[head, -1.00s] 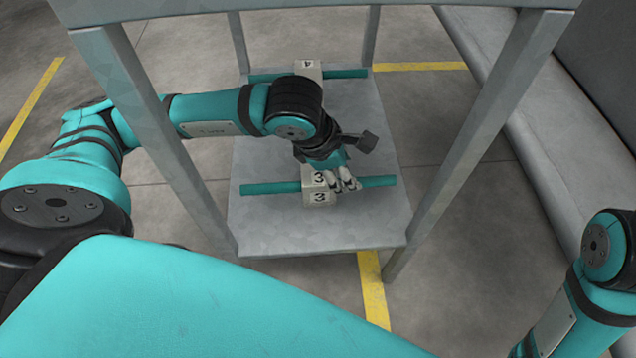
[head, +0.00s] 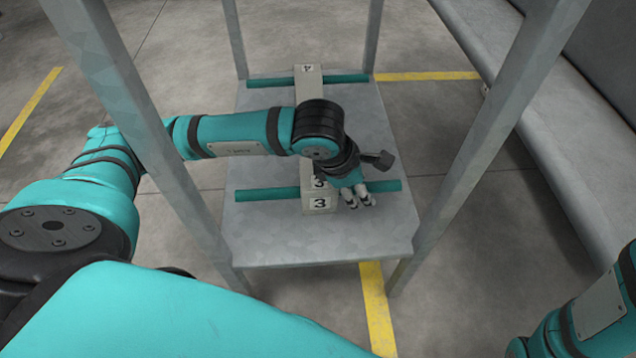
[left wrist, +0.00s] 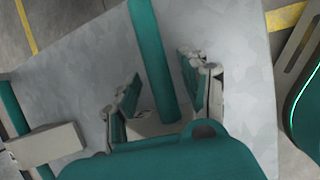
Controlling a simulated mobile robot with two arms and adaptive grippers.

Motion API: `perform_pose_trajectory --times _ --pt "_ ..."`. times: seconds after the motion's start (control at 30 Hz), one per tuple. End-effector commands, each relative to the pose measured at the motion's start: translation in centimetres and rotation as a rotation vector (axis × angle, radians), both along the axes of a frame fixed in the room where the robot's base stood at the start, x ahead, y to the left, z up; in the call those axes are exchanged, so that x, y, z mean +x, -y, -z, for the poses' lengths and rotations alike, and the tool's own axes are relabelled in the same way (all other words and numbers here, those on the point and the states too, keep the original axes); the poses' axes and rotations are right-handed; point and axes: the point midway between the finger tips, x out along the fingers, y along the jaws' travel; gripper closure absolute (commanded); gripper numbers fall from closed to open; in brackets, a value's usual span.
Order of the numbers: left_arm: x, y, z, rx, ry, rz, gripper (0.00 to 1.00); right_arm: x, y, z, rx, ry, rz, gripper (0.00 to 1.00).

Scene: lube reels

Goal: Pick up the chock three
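Chock three (head: 320,203) is a pale grey block marked 3, with a teal bar (head: 267,195) running out on both sides, lying on the lower shelf. My left gripper (head: 358,196) is low over the shelf, just right of the block at the bar's right part. In the left wrist view my left gripper (left wrist: 165,80) has its two fingers spread on either side of the teal bar (left wrist: 152,60). Part of the grey block shows between the finger bases; my gripper body hides the rest. Whether the fingers touch anything is unclear. My right gripper is out of view.
Chock four (head: 308,82), a similar block and bar, lies at the back of the metal shelf (head: 270,240). Upright frame legs (head: 160,150) stand on both sides, with my left arm passing behind the left one. A grey ledge (head: 540,130) runs at right.

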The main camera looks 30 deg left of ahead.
Motion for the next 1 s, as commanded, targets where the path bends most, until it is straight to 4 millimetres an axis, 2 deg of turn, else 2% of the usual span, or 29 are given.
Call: perform_pose_trajectory --times 0.03,0.3,0.33,0.83,1.0 --pt "0.0 0.0 0.0 0.000 0.000 0.000 0.63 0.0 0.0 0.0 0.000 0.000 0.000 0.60" --pt "0.0 0.0 0.0 0.000 0.000 0.000 0.99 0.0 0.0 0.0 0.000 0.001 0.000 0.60" --pt "0.0 0.0 0.0 0.000 0.000 0.000 1.00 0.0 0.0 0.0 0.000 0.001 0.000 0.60" --pt "0.0 0.0 -0.2 -0.001 0.002 0.000 1.00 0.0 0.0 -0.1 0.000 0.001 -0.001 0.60" --pt "0.0 0.0 -1.5 -0.002 0.002 0.000 1.00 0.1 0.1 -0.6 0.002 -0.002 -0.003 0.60"
